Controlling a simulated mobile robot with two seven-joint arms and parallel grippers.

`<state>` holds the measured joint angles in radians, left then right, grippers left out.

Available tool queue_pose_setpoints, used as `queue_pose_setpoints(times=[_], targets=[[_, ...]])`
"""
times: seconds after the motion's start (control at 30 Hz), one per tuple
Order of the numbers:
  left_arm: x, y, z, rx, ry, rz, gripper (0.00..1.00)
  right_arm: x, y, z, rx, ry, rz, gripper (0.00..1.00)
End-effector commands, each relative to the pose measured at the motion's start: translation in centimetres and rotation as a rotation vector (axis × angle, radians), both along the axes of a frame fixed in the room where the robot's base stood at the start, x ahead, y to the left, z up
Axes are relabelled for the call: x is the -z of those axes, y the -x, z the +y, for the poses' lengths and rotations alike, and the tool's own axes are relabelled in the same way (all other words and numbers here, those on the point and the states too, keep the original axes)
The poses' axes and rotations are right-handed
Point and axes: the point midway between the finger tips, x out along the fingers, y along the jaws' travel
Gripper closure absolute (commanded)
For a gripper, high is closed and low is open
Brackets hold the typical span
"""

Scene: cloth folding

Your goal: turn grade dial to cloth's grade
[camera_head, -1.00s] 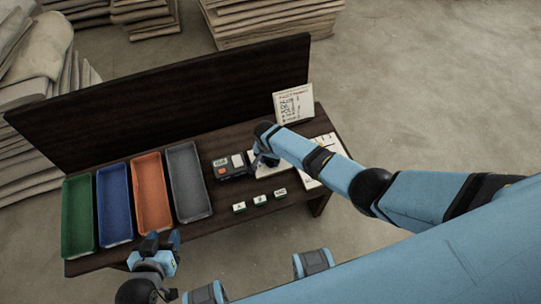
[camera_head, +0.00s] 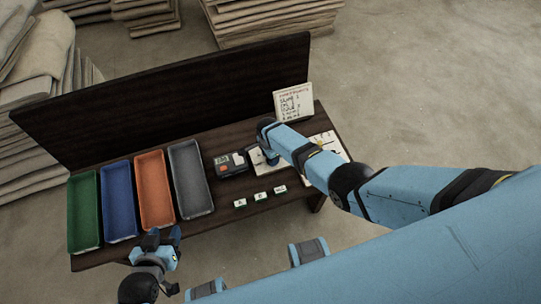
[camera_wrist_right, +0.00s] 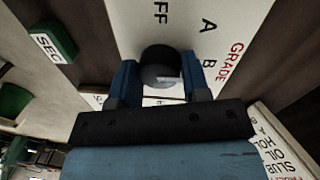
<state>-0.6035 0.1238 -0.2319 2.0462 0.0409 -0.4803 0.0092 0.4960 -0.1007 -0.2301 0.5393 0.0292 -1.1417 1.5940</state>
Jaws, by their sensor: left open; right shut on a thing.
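The grade dial is a dark round knob (camera_wrist_right: 161,66) on a white panel (camera_wrist_right: 200,20) printed with OFF, A, B and a red GRADE. My right gripper (camera_wrist_right: 160,82) is shut on the knob, one blue finger on each side. In the head view my right arm hides the knob and part of the panel (camera_head: 323,145). The knob's pointer direction cannot be told. My left gripper (camera_head: 162,240) is open and empty at the table's front edge, below the trays. I cannot make out the cloth.
Green (camera_head: 84,212), blue (camera_head: 118,203), orange (camera_head: 155,190) and grey (camera_head: 190,178) trays stand on the left of the table. A dark device (camera_head: 231,164) and small labelled blocks (camera_head: 261,197) lie mid-table. A written card (camera_head: 293,103) stands at the back right.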

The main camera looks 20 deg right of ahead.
Motion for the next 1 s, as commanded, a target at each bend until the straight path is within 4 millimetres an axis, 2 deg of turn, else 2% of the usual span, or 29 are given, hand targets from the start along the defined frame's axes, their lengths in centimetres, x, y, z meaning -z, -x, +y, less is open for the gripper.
queue_pose_setpoints(times=[0.5,0.53,0.63,0.87,1.0], targets=[[-0.19,-0.04,-0.15,-0.001,0.003,-0.003,0.52,0.09,0.11,-0.19,0.022,0.003,0.003,0.81],[-0.20,-0.05,-0.20,-0.001,0.004,-0.003,0.52,0.09,0.11,-0.20,0.022,0.003,0.003,0.55],[-0.26,-0.08,-0.36,-0.003,0.009,-0.004,0.52,0.08,0.09,-0.18,0.022,0.003,0.002,0.32],[-0.29,-0.08,-0.49,-0.004,0.012,-0.004,0.52,0.02,0.02,-0.10,0.021,0.001,0.001,0.31],[-0.74,-0.08,-0.41,-0.003,0.008,-0.005,0.52,-0.73,-0.07,-0.04,0.021,0.000,-0.001,0.31]])
